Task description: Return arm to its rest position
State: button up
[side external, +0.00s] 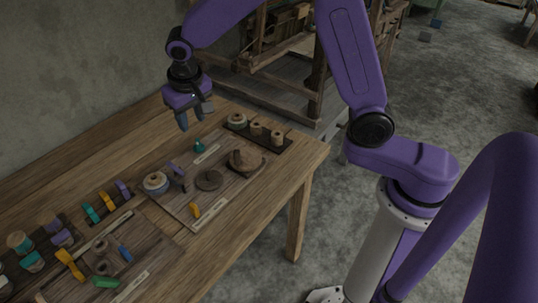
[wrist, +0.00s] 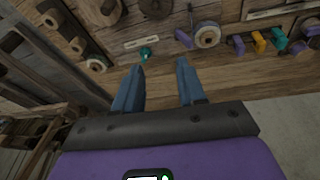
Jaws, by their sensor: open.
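My purple gripper (side external: 194,115) is raised above the back edge of the wooden table (side external: 235,235). In the wrist view its two blue fingers (wrist: 160,85) are spread apart with nothing between them. A small teal piece (side external: 199,145) lies on the table below the gripper, and it also shows in the wrist view (wrist: 146,54), just ahead of the left finger. The gripper touches none of the table's objects.
A dark rack of spools (side external: 257,133) stands at the table's far right end. A board holds a round container (side external: 155,183), a dark disc (side external: 209,180) and a brown lump (side external: 246,160). Several coloured pieces lie at the left. A wooden loom (side external: 290,60) stands behind the table.

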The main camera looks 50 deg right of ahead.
jog(key=s+d+n+g, duration=0.1)
jog(key=s+d+n, duration=0.2)
jog(key=s, duration=0.8)
jog(key=s+d+r+n+g+y, duration=0.1)
jog(key=s+d+n, duration=0.2)
jog(key=s+n, duration=0.3)
jog(key=s+d+r+n, duration=0.1)
jog(key=s+d+n, duration=0.2)
jog(key=s, duration=1.3)
jog(key=shift+d+n+g+y, duration=0.4)
jog(key=shift+n, duration=0.6)
